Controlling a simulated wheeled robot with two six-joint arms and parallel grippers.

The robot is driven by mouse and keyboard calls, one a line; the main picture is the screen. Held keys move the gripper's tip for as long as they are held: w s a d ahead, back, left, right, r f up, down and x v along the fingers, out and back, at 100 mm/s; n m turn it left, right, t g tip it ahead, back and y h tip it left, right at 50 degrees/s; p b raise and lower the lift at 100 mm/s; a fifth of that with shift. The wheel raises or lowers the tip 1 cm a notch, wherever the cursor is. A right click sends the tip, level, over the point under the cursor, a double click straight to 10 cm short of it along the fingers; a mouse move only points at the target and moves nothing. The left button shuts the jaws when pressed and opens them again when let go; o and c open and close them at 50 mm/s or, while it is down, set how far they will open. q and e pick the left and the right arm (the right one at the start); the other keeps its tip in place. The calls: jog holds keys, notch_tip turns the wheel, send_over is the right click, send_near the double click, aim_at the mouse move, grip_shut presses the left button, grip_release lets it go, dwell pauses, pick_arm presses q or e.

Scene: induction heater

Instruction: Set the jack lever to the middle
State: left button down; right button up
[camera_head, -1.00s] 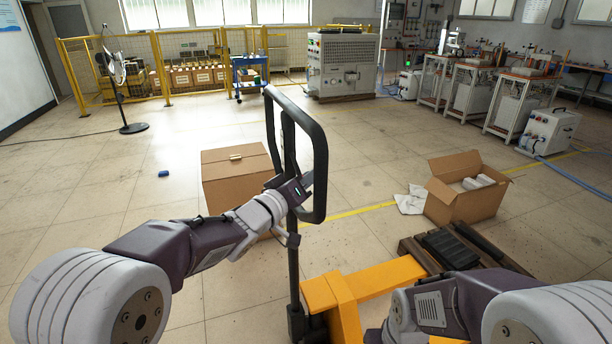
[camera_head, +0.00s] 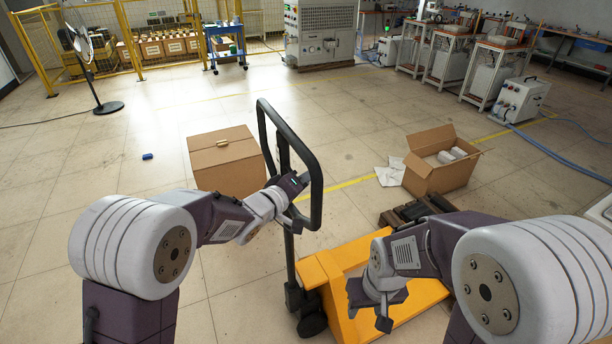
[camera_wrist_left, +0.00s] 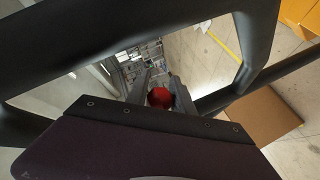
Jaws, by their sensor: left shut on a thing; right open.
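The yellow pallet jack (camera_head: 345,262) stands in front of me with its black loop handle (camera_head: 317,190) upright. My left gripper (camera_head: 292,186) is at the handle loop in the head view. In the left wrist view the lever's red knob (camera_wrist_left: 160,97) sits between the fingers of my left gripper (camera_wrist_left: 160,90), which is shut on the lever. The lever's stem is hidden, so I cannot tell its position. My right gripper (camera_head: 372,306) is open and empty above the yellow body of the jack.
A closed cardboard box (camera_head: 225,165) stands behind and left of the handle. An open box (camera_head: 440,172) with white items stands right, beside a dark pallet (camera_head: 408,212). A small blue object (camera_head: 147,156) lies on the floor. The left floor is mostly clear.

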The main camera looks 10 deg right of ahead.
pick_arm(q)
jog(key=c, duration=1.1)
grip_release()
jog(key=shift+a, duration=0.1)
jog(key=v, duration=0.9)
jog(key=shift+f, duration=0.1)
